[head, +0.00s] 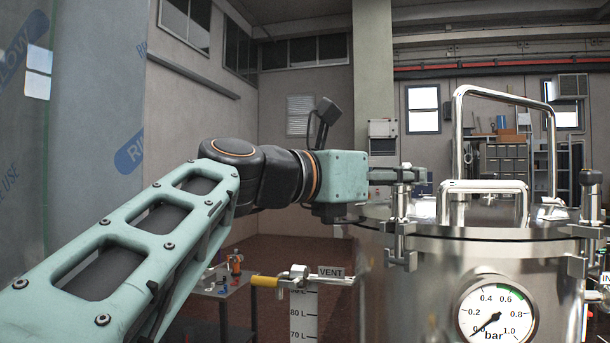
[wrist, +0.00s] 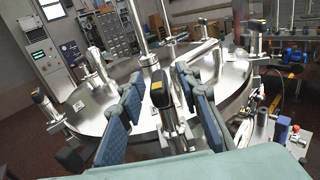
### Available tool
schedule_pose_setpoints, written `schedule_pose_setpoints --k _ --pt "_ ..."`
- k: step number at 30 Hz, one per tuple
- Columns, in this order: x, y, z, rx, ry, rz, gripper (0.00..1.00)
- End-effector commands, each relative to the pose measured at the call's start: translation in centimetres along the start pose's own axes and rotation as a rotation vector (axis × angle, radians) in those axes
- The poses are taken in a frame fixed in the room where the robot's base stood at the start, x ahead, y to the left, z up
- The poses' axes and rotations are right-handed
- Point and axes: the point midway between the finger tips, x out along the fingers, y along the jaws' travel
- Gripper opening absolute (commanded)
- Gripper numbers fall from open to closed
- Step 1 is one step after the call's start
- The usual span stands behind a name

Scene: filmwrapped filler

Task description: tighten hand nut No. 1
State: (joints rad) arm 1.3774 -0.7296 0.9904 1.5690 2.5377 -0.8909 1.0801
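My gripper (head: 408,174) reaches from the left over the near left rim of a steel vessel lid (wrist: 112,125). In the wrist view, its blue-grey padded fingers (wrist: 159,84) stand apart on both sides of a hand nut with a black and yellow top (wrist: 160,97). Gaps show between the nut and the fingers, so the gripper is open around it. The nut's bolt and bracket (head: 400,215) show below the fingers in the head view. I cannot read a number on this nut. Other hand nuts (wrist: 45,105) stand around the rim.
A tall bent handle (head: 458,140) and a lower one (head: 485,186) rise from the lid. A pressure gauge (head: 496,312) is on the vessel's front. A yellow-handled vent valve (head: 290,278) sticks out left, below my gripper. A small table (head: 225,290) stands behind.

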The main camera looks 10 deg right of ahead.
Motion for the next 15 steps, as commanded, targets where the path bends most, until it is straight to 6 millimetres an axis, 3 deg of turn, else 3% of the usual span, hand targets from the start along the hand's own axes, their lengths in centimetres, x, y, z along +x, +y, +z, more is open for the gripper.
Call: schedule_pose_setpoints --k 6,15 --pt "3.5 0.0 0.1 -0.001 0.0 -0.003 0.31" --pt "5.2 0.0 0.0 -0.001 -0.001 0.0 0.31"
